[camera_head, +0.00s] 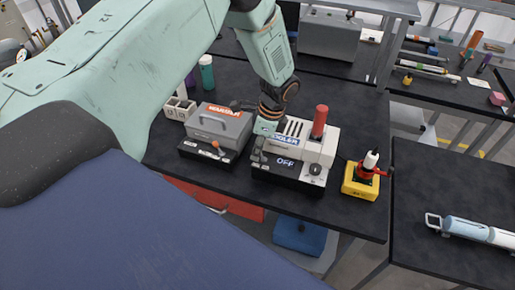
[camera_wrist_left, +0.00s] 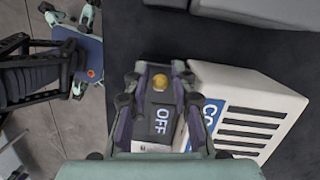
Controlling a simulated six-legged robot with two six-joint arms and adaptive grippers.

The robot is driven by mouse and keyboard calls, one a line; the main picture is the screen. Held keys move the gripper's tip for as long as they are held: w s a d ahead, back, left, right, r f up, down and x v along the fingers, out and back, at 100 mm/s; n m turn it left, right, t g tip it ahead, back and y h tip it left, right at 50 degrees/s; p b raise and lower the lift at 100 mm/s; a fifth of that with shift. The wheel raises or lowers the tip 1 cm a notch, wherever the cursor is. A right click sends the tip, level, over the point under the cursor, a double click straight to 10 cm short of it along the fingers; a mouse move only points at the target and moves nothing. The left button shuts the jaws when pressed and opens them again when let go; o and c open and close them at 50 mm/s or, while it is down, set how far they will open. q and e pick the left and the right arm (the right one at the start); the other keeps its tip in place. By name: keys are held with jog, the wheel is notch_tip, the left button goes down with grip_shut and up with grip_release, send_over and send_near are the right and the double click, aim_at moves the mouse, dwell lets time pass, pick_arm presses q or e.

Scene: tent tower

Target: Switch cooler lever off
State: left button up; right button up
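The cooler (camera_head: 315,149) is a white slatted box on a black base, with a blue label and a display (camera_head: 286,162) reading OFF. My left gripper (camera_head: 258,150) is lowered over the left end of its base. In the left wrist view, the two fingers of this gripper (camera_wrist_left: 160,88) stand apart. A round gold knob (camera_wrist_left: 160,82), apparently the lever's tip, lies between them in the picture; I cannot tell if they touch it. The OFF display (camera_wrist_left: 162,121) also shows between the fingers. The lever's shaft is hidden. My right gripper is not in view.
A grey warmer (camera_head: 222,127) with an orange-knobbed lever stands left of the cooler. A red cylinder (camera_head: 320,121) stands on the cooler's right part. A yellow box (camera_head: 361,184) with a red handle is to the right. The table's front edge is close.

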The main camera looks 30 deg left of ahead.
aim_at(266, 158)
pick_arm(q)
jog(key=v, duration=1.1)
jog(key=shift+r, duration=0.25)
jog(key=shift+w, duration=0.1)
jog(key=s+d+f+n+h, duration=0.1)
jog(key=s+d+f+n, duration=0.2)
jog(key=s+f, duration=0.45)
jog(key=s+d+f+n+h, duration=0.1)
jog(key=s+d+f+n, duration=0.2)
jog(key=s+f, duration=0.4)
jog(key=s+f+n+t, duration=0.15)
jog(key=s+n, duration=0.25)
jog(key=s, duration=0.6)
jog(key=s+f+n, duration=0.3)
jog(key=s+n, duration=0.1)
jog(key=s, duration=0.6)
notch_tip(266, 158, down, 21)
jog(key=w+b, duration=0.1)
jog(key=b, duration=2)
jog(key=shift+w+d, duration=0.2)
jog(key=shift+d, duration=0.2)
